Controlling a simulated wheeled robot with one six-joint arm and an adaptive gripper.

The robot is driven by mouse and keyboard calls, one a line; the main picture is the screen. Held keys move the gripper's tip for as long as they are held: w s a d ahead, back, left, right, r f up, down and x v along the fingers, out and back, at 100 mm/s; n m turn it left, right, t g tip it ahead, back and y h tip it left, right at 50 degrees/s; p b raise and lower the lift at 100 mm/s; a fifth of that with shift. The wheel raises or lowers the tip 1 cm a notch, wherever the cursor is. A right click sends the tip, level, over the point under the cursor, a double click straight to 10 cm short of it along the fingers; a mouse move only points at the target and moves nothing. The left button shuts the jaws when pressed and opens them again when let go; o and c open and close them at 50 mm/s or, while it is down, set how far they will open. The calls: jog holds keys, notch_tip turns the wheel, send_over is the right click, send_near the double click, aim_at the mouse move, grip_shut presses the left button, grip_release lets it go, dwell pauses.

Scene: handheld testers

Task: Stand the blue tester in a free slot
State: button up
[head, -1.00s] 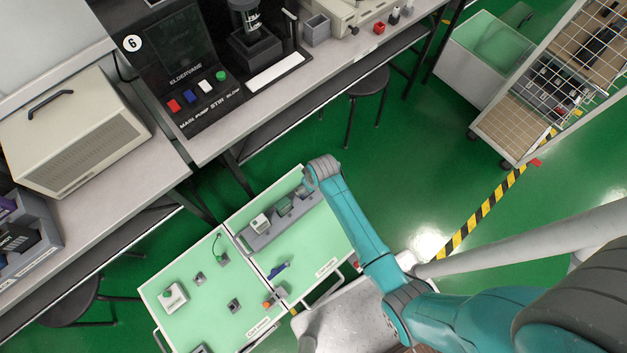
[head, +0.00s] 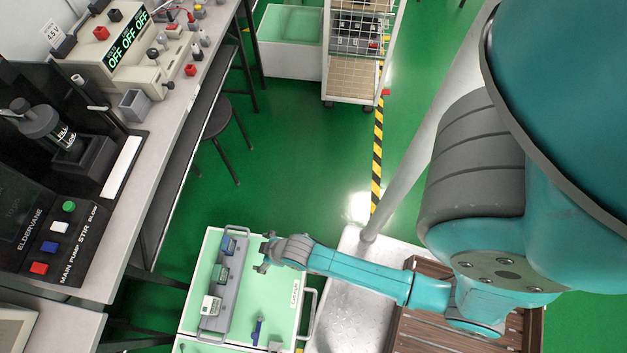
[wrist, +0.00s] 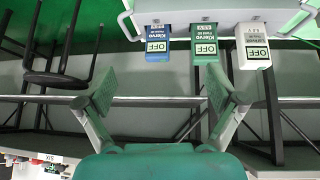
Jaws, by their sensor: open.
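The blue tester (head: 228,245) stands in the far end of the grey rack (head: 224,301) on the green-topped cart. A green tester (head: 221,273) and a white tester (head: 210,305) stand in the same rack. In the wrist view, which is upside down, the blue tester (wrist: 157,45), green tester (wrist: 205,46) and white tester (wrist: 252,46) form a row with OFF displays. My gripper (head: 265,252) is open and empty, to the right of the rack's far end. Its spread fingers (wrist: 163,88) show in the wrist view, apart from the testers. The slot bottoms are hidden.
A purple-blue tool-like item (head: 257,330) lies on the cart top (head: 272,300) right of the rack. A bench (head: 165,150) with instruments runs along the left. A stool (head: 218,118) stands beyond the cart. Green floor is clear behind the cart.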

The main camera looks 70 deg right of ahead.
jog(key=s+r+t, duration=0.2)
jog(key=s+r, duration=0.4)
jog(key=r, duration=0.5)
jog(key=s+r+m+t, duration=0.1)
jog(key=s+r+t, duration=0.2)
jog(key=s+r, duration=0.4)
jog(key=s+r+t, duration=0.2)
jog(key=s+r, duration=0.4)
jog(key=r, duration=0.9)
jog(key=shift+s+a+r+t, duration=0.15)
jog(key=shift+s+t, duration=0.2)
jog(key=shift+t, duration=0.05)
jog(key=shift+s, duration=0.1)
